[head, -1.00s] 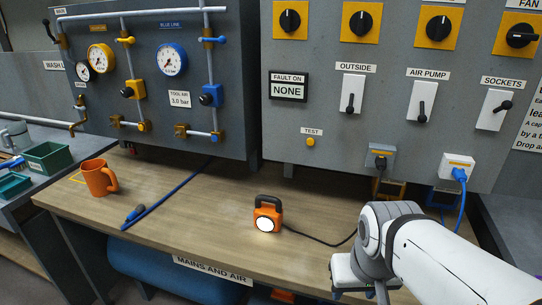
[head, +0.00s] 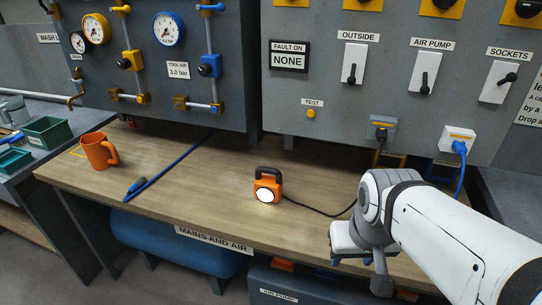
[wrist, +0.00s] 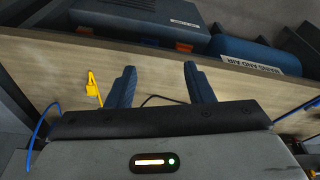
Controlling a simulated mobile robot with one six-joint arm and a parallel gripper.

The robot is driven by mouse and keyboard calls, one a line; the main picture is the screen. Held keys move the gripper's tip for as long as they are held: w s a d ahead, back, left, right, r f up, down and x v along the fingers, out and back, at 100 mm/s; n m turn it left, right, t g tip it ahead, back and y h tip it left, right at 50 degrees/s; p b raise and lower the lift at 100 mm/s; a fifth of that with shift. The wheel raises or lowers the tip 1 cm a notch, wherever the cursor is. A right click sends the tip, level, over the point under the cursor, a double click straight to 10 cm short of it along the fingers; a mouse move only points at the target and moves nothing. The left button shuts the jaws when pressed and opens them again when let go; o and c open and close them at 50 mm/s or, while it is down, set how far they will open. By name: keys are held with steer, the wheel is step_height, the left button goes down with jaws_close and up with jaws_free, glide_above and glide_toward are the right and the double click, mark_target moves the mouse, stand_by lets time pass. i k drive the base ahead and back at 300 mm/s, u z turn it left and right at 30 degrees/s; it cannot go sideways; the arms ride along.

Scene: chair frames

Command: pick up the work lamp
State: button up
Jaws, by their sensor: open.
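The work lamp (head: 268,186) is a small orange block with a black carrying handle and a lit round face. It stands upright on the wooden bench (head: 205,205), with a black cable running right from its base. My gripper (wrist: 160,67) shows in the wrist view, its two dark blue fingers apart and nothing between them but bench top and a thin dark cable. The lamp does not show in the wrist view. In the head view my arm's end is right of the lamp and clear of it, with its fingers mostly hidden.
An orange mug (head: 98,151) and a blue hose (head: 165,178) lie left on the bench. The lamp's cable leads toward sockets (head: 380,131) on the grey wall panel (head: 300,130) behind. A blue tank (head: 178,240) is under the bench. Bench top around the lamp is clear.

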mark_target(266, 189)
steer(key=z, duration=2.2)
steer(key=k, duration=1.35)
steer(key=u, duration=2.1)
steer(key=i, duration=1)
steer(key=u, duration=0.05)
